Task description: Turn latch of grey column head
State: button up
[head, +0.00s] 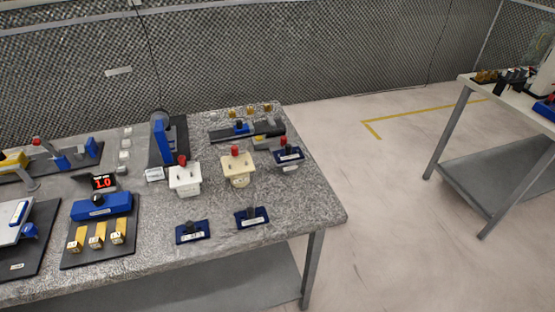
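A blue upright column (160,143) stands on a black base plate (182,133) near the back of the grey speckled table. A dark grey rounded piece (159,116) sits at its top; it may be the grey column head. I cannot make out a latch on it at this size. My gripper is not in view.
A second table (500,95) stands right. Floor between is clear.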

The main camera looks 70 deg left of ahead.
aim_at(283, 139)
jog(key=u, duration=2.4)
jog(key=k, duration=0.65)
jog(key=u, duration=0.3)
jog(key=i, duration=0.35)
jog(key=u, duration=0.05)
